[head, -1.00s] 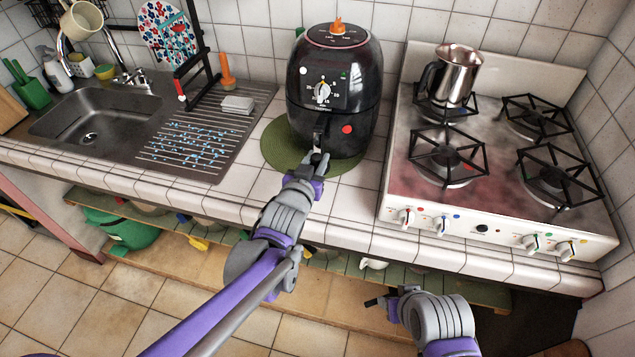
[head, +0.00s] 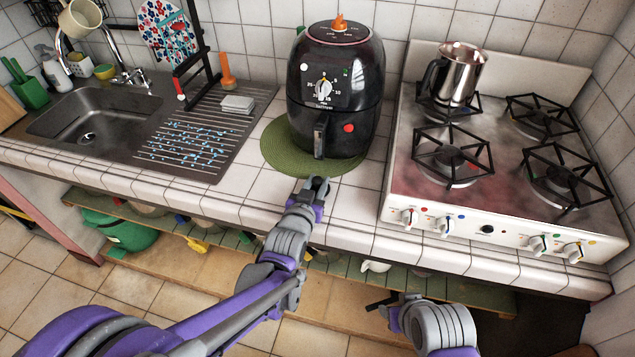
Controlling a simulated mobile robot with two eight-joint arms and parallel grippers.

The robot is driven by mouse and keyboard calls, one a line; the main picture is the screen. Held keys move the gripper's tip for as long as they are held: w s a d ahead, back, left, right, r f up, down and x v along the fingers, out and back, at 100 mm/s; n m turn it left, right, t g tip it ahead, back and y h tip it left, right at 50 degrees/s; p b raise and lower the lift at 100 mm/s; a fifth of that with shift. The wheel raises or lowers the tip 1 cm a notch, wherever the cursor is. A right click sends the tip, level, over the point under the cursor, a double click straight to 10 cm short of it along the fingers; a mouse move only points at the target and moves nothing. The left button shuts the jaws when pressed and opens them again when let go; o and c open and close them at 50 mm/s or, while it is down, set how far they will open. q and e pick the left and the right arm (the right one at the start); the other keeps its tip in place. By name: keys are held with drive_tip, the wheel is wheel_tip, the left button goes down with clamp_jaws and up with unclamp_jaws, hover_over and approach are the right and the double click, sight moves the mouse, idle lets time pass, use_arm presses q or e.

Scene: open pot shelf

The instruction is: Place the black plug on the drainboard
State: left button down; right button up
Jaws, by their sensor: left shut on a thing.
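My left gripper (head: 315,186) is over the front of the tiled counter, just in front of the green round mat and the air fryer. It is shut on a small dark thing, which I take to be the black plug; the fingers hide most of it. I see no other loose plug. The drainboard (head: 172,168) is the ribbed metal area right of the sink, with blue-white drops on it, left of my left gripper. My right gripper (head: 380,303) is low in front of the counter, below the stove; its jaw gap is unclear.
The air fryer (head: 335,95) stands on the green mat (head: 275,152). A white sponge (head: 238,104), an orange-handled brush (head: 227,75) and a black rack are at the drainboard's back. The sink (head: 90,125) is to its left, the stove (head: 400,185) at right. Counter tiles between drainboard and mat are clear.

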use_arm(q)
drive_tip(key=c, duration=0.6)
unclamp_jaws()
drive_tip(key=shift+r+p, duration=0.25)
drive_tip(key=shift+p, duration=0.05)
drive_tip(key=v, duration=1.2)
use_arm(e)
drive_tip(key=shift+r, duration=0.35)
drive_tip(key=shift+o, duration=1)
use_arm(q)
drive_tip(key=s+a+f+n+g+y, duration=0.2)
drive_tip(key=s+a+f+g, duration=0.2)
drive_tip(key=s+a, duration=0.4)
drive_tip(key=s+a+f+n+g+y, duration=0.2)
drive_tip(key=s+a+f+g+y, duration=0.1)
drive_tip(key=s+a, duration=0.5)
drive_tip(key=s+f+g, duration=0.1)
drive_tip(key=s+g, duration=0.1)
drive_tip(key=s, duration=0.1)
drive_tip(key=shift+a+g, duration=0.3)
drive_tip(key=shift+a, duration=0.05)
use_arm(e)
drive_tip(key=shift+o, duration=0.4)
